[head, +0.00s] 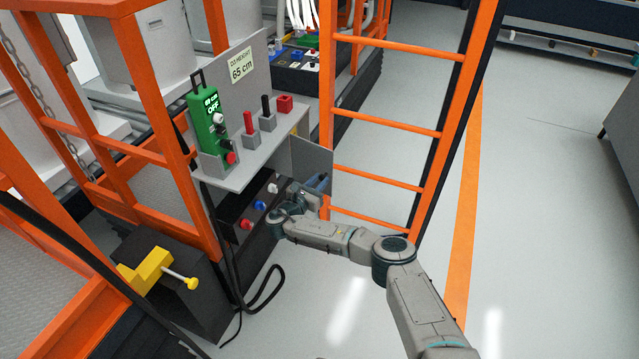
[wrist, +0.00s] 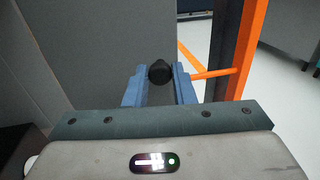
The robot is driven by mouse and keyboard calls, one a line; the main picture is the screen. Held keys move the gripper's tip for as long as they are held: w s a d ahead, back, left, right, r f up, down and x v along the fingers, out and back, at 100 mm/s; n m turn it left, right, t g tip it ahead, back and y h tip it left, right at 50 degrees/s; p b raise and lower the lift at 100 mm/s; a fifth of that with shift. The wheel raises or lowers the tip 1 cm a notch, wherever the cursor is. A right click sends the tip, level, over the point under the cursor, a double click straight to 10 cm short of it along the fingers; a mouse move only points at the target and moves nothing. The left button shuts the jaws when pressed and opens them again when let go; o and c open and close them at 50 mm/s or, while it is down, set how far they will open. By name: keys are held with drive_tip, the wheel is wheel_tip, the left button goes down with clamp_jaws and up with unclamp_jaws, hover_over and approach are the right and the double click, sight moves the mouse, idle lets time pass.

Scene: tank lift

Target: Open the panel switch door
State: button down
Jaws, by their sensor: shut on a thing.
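The panel switch door (head: 310,158) is a grey plate below the right end of the control shelf. It stands swung out from the dark switch panel (head: 235,207), whose white, blue and red knobs are exposed. In the wrist view the door (wrist: 100,50) fills the upper left and middle. My gripper (head: 319,182) is at the door's lower part. In the wrist view its blue fingers are closed on a round black door knob (wrist: 160,71). The fingertips are partly hidden by the door in the head view.
An orange ladder (head: 395,125) stands right behind the door. A green control box (head: 207,125) and levers sit on the grey shelf (head: 255,160) above. A yellow valve handle (head: 150,268) sticks out at lower left. A black cable hangs to the floor. Open floor lies to the right.

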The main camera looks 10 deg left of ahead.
drive_tip(key=shift+a+r, duration=0.1)
drive_tip(key=shift+r, duration=0.05)
drive_tip(key=c, duration=1.2)
unclamp_jaws()
drive_tip(key=shift+c, duration=0.2)
drive_tip(key=b+v, duration=0.1)
drive_tip(key=v, duration=1.2)
drive_tip(key=shift+s, duration=0.35)
drive_tip(key=shift+a, duration=0.1)
